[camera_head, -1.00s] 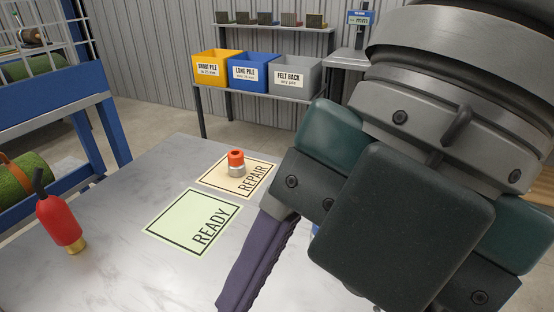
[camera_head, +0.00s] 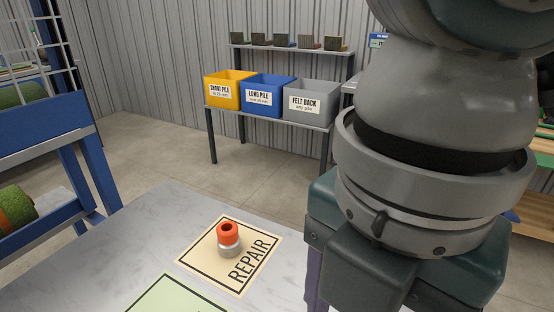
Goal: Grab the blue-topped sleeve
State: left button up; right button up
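No blue-topped sleeve shows in view; my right arm hides part of the table. A sleeve with an orange-red top and a silver lower part (camera_head: 229,239) stands upright on the cream REPAIR mat (camera_head: 207,257). My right gripper (camera_head: 313,283) is at the bottom, right of that sleeve and apart from it in the picture. Only a strip of its purple finger shows below the dark wrist housing; the fingertips are out of frame, so its opening cannot be seen. My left gripper is not in view.
The marble-topped table (camera_head: 140,240) also bears a green mat (camera_head: 175,300), cut off below. A blue rack (camera_head: 45,135) with turf rolls stands left. Yellow (camera_head: 224,92), blue (camera_head: 262,98) and grey (camera_head: 305,104) bins sit on a shelf behind. Table left of the REPAIR mat is clear.

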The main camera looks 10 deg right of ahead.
notch_tip(320, 180, down, 6)
jog(key=shift+d+f, duration=0.1)
jog(key=shift+c, duration=0.3)
grip_shut()
dwell(0.4)
